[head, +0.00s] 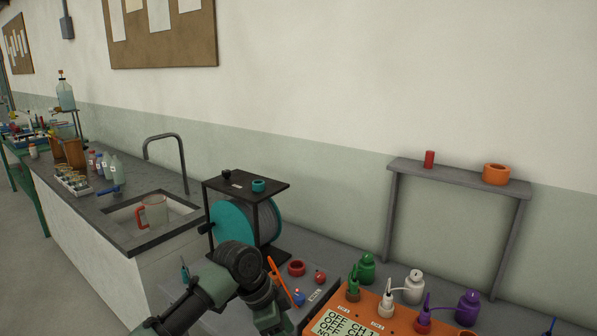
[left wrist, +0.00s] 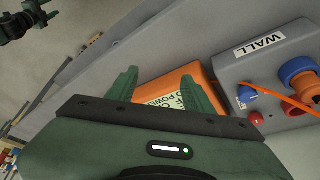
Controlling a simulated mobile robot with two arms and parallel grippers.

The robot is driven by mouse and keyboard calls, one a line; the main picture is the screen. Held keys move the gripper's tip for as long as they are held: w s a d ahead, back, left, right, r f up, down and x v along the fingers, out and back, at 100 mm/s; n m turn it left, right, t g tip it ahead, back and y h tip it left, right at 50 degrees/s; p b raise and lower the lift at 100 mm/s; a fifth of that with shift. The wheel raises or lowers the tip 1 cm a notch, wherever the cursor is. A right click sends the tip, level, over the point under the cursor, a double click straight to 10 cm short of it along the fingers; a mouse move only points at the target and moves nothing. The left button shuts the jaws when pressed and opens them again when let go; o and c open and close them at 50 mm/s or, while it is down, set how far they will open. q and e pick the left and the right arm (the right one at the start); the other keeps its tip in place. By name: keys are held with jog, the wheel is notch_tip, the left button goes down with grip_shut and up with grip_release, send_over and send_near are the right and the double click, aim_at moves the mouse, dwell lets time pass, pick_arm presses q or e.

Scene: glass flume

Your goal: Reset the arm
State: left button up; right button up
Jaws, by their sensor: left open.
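My left arm (head: 240,268) comes in from the bottom left of the head view and bends down over the bench, in front of the reel stand. Its gripper jaws are not shown there. In the left wrist view my left gripper (left wrist: 160,76) is open, its two green fingers apart with nothing held between them. Beyond the fingers is the orange box (left wrist: 180,82) with a pale display; it also shows in the head view (head: 366,308). My right gripper does not show clearly; a dark arm part is at the wrist view's top left corner.
A reel stand (head: 273,186) stands close behind my arm. A grey box labelled WALL (left wrist: 225,68) with knobs and an orange cable lies beside the orange box. Several coloured bottles stand behind the orange box. A sink (head: 178,212) and a grey shelf (head: 460,178) are farther off.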

pick_arm(q)
jog(key=s+a+f+n+t, duration=0.1)
jog(key=s+f+n, duration=0.4)
jog(key=s+f, duration=0.9)
jog(key=s+a+n+t+y, duration=0.2)
jog(key=s+a+n+y, duration=0.2)
jog(key=s+a+n, duration=0.95)
jog(key=s+a+f+m+g, duration=0.1)
jog(key=s+a+f+m, duration=0.15)
jog(key=f, duration=0.95)
jog(key=s+a+f+m, duration=0.15)
jog(key=s+f, duration=0.25)
jog(key=f, duration=0.8)
jog(key=s+f+g, duration=0.1)
jog(key=s+f, duration=0.7)
jog(key=f, duration=0.3)
jog(key=shift+a+f+m, duration=0.4)
jog(key=shift+a+m, duration=0.05)
jog(key=shift+g+y, duration=0.3)
jog(key=s+f, duration=0.1)
jog(key=s, duration=0.2)
jog(key=s+a+f, duration=0.1)
jog(key=s+f, duration=0.1)
jog(key=s, duration=0.1)
jog(key=s+f, duration=0.2)
jog(key=shift+s+a, duration=0.35)
jog(key=shift+s, duration=0.05)
jog(key=shift+c, duration=0.3)
